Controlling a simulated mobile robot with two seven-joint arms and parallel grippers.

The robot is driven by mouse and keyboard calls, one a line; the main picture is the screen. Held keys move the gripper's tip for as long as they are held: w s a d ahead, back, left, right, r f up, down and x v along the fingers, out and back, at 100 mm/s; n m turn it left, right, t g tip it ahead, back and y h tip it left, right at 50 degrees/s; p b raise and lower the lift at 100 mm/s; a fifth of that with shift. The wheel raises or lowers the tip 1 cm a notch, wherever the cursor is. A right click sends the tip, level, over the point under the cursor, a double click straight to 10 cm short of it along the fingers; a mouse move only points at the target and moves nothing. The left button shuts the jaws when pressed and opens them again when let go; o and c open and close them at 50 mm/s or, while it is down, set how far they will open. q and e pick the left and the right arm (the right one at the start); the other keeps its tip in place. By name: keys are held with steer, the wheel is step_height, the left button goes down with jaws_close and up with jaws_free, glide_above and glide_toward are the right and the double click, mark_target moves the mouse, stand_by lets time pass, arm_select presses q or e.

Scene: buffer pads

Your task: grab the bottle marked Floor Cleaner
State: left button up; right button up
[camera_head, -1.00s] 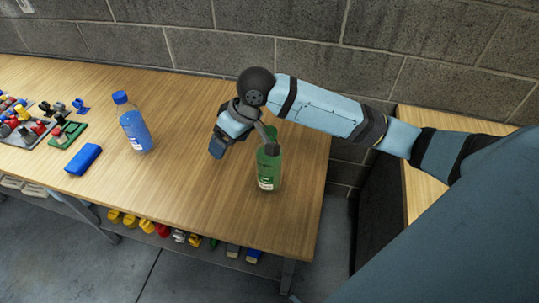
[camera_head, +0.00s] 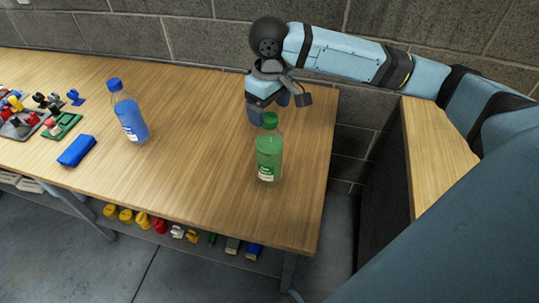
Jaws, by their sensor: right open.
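A green bottle (camera_head: 269,157) with a green cap and a pale label stands upright near the right end of the wooden table. A blue bottle (camera_head: 130,118) with a blue cap and a white label stands upright further left. The label print is too small to read, so I cannot tell which is marked Floor Cleaner. My right gripper (camera_head: 274,110) is open and empty, pointing down just behind the green bottle's cap. I cannot tell whether it touches the bottle. My left gripper is not in view.
A blue block (camera_head: 77,151) lies on the table (camera_head: 195,150) left of the blue bottle. A green pad (camera_head: 62,126) and a grey board with several small coloured parts are at the far left. A block wall (camera_head: 180,35) runs behind. The table between the bottles is clear.

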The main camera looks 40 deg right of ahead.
mark_target(270, 117)
step_height(270, 117, down, 6)
steer(key=shift+w+d+r+b, duration=0.1)
steer(key=shift+w+b, duration=0.05)
steer(key=shift+b, duration=0.2)
jaws_close()
stand_by(0.4)
